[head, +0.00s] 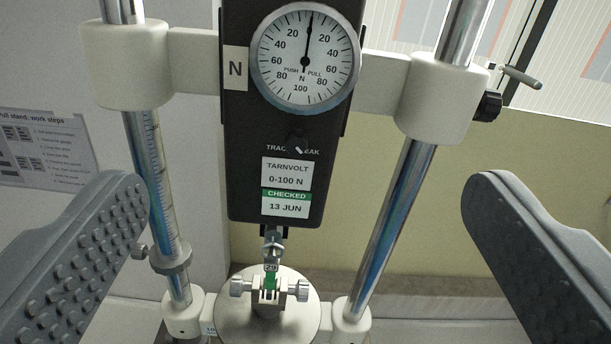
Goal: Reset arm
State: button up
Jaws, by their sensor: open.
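My gripper (303,225) is open, with one dark grey studded finger at the left and one at the right of the head view. Nothing is held between the fingers. Beyond them stands a force test stand with a black gauge (240,150) between two chrome columns. Its round dial (305,58) has the needle pointing almost straight up, near zero. Below the gauge, a small clamp (269,290) with two side thumbscrews sits on a round plate (235,320). A green piece (270,281) shows in the clamp, under a metal hook.
White crossbar blocks (436,97) join the columns, with a black knob (488,106) and a lever (521,77) at the right. A work-steps sheet (45,150) is on the wall at the left. Space between my fingers and the stand looks clear.

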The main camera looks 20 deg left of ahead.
jog(key=s+a+f+m+g+h+b, duration=0.1)
jog(key=s+a+f+m+h+b, duration=0.1)
jog(key=s+f+m+h+b, duration=0.3)
jog(key=s+f+b, duration=0.4)
jog(key=s+f, duration=0.6)
jog(key=f, duration=0.1)
jog(key=shift+s+a+f+g+h, duration=0.2)
jog(key=shift+s+g+h, duration=0.1)
jog(key=shift+s+h, duration=0.1)
